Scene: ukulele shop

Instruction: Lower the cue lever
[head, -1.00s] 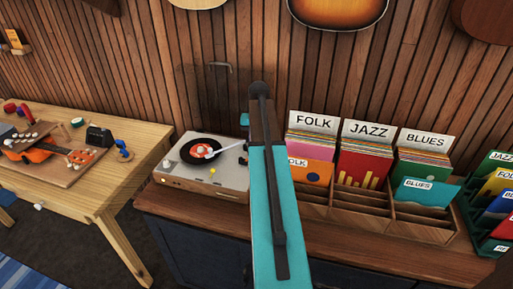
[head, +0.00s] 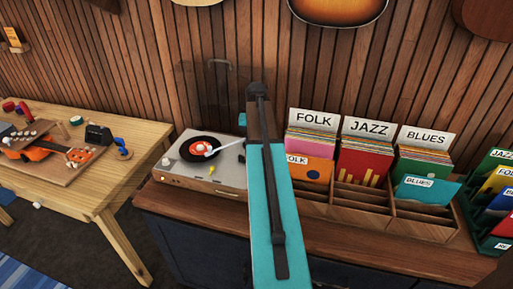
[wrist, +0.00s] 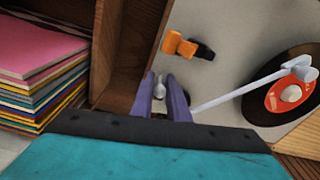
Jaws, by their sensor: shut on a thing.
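The record player (head: 229,176) sits on the cabinet, with a black record (head: 186,149) with an orange label on it. Its white tonearm (head: 226,147) reaches over the record, and also shows in the wrist view (wrist: 235,92). In the wrist view my gripper (wrist: 171,92) has its purple fingers closed around a small silver piece, apparently the cue lever (wrist: 160,88), beside the tonearm's base. The fingers hide most of the lever, so its tilt is unclear. In the head view my arm hides the lever and gripper.
A wooden record rack (head: 345,200) stands close right of the player; its wooden wall (wrist: 130,45) is beside my fingers. An orange and black piece (wrist: 185,46) stands on the player's deck. A workbench (head: 100,190) with a ukulele is at left.

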